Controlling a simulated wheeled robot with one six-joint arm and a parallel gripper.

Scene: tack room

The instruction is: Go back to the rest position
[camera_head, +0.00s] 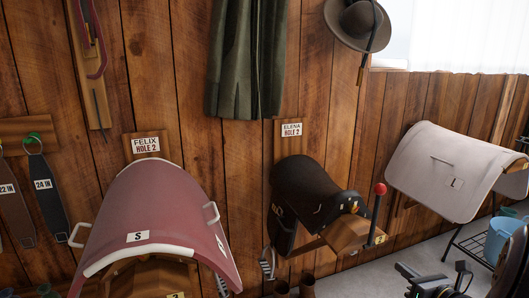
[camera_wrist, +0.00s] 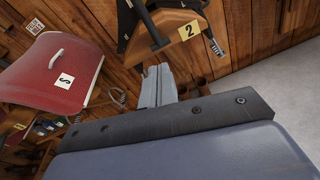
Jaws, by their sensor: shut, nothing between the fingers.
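My gripper (camera_wrist: 158,84) shows in the wrist view as two grey fingers held together, with nothing between them. They point toward the plank wall, below a wooden saddle rack marked 2 (camera_wrist: 176,32). The fingers appear apart from the rack, though the exact distance is unclear. Dark parts of my arm show at the bottom right of the head view, where I cannot make out the fingertips clearly.
A red saddle pad (camera_head: 157,215) marked S, a black saddle (camera_head: 303,190) and a white pad (camera_head: 447,165) rest on wall racks. A red-knobbed lever (camera_head: 379,190) stands beside the black saddle. A blue bucket (camera_head: 499,241) is at right. Grey floor (camera_wrist: 285,85) is clear.

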